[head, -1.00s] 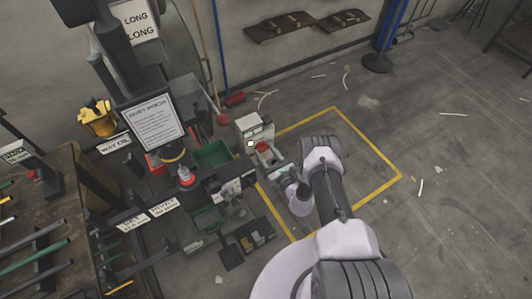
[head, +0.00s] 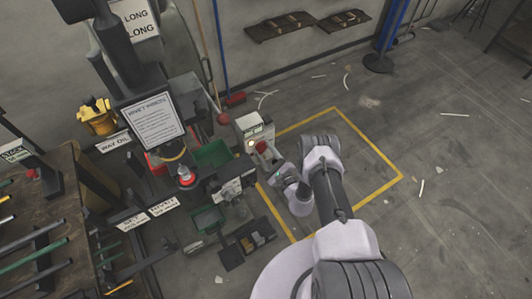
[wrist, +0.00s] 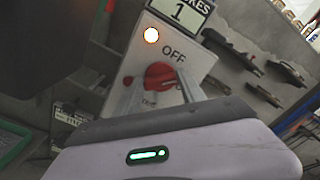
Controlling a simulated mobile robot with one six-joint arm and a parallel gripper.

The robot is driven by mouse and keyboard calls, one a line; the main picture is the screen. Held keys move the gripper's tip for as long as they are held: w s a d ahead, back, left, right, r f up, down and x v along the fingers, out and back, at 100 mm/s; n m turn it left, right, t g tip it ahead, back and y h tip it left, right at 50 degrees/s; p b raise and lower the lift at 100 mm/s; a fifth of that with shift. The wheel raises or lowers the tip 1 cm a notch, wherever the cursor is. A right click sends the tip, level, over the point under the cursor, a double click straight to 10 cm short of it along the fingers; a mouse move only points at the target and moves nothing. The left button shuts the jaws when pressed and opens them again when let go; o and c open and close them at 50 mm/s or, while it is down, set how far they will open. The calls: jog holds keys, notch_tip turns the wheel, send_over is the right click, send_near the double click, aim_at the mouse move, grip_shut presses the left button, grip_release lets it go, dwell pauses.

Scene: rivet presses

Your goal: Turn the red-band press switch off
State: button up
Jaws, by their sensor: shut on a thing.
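A red rotary knob (wrist: 160,75) sits on a pale switch box (wrist: 205,60) in the wrist view, with the word OFF printed above it. A round lamp (wrist: 151,35) on the box glows warm white. My gripper (wrist: 160,88) has a finger on each side of the knob and is shut on it. The lettering below the knob is partly hidden by my gripper. In the head view the knob (head: 261,146) shows on the box (head: 255,127), just beyond my fingers. I cannot tell exactly which way the knob points, and no red band shows clearly.
Dark machinery, a green bin (head: 213,153) and a red-and-grey button (head: 186,176) stand to the left. A yellow floor outline (head: 370,140) surrounds mostly clear floor to the right.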

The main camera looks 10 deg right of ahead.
jog(key=n, duration=0.4)
jog(key=shift+f+n, duration=0.1)
jog(key=shift+n, duration=0.2)
jog(key=shift+f+n+p, duration=0.1)
jog(key=shift+n+p, duration=0.4)
jog(key=shift+n, duration=2)
jog(key=o, duration=1.4)
jog(key=shift+c, duration=0.2)
jog(key=shift+s, duration=0.1)
jog(key=p+v, duration=0.4)
jog(key=v, duration=1.3)
jog(key=shift+p, duration=0.35)
jog(key=shift+s, duration=0.1)
